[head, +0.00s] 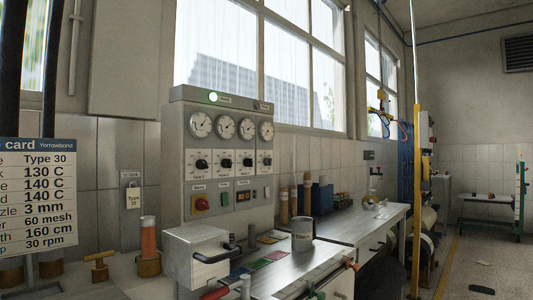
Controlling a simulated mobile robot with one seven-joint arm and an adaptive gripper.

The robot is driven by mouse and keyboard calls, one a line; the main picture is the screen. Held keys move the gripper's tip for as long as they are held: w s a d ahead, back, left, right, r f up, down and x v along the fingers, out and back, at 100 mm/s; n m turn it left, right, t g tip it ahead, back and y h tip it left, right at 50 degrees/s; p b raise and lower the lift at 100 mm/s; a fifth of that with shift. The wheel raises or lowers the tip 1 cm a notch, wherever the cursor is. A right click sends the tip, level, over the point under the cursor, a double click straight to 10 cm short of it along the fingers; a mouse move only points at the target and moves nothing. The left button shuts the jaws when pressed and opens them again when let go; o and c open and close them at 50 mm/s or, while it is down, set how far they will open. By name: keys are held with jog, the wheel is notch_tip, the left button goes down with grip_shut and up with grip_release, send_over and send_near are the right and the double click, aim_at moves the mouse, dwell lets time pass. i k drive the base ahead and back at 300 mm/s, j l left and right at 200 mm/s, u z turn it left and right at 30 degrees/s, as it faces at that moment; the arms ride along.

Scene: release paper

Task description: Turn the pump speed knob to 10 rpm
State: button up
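A grey control panel (174,150) stands left of centre, under the window. My gripper is not in view.
A white box with a black handle (195,250) and a metal cup (302,234) stand in front. Floor (480,265) is open at right.

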aim_at(268, 161)
jog(key=k+l, duration=0.2)
jog(key=k, duration=0.15)
jog(key=i+l, duration=0.25)
jog(key=i+l+u, duration=0.15)
jog(key=l, duration=0.25)
jog(key=i+l, duration=0.35)
jog(key=i+l+u, duration=0.15)
jog(key=i+l, duration=0.3)
jog(key=l, duration=0.25)
jog(key=i+l+u, duration=0.15)
jog(key=l, duration=0.25)
jog(key=i+l, duration=0.15)
jog(key=i, duration=0.25)
jog(key=i+j, duration=0.6)
jog(key=i+j+u, duration=0.05)
jog(key=i, duration=0.05)
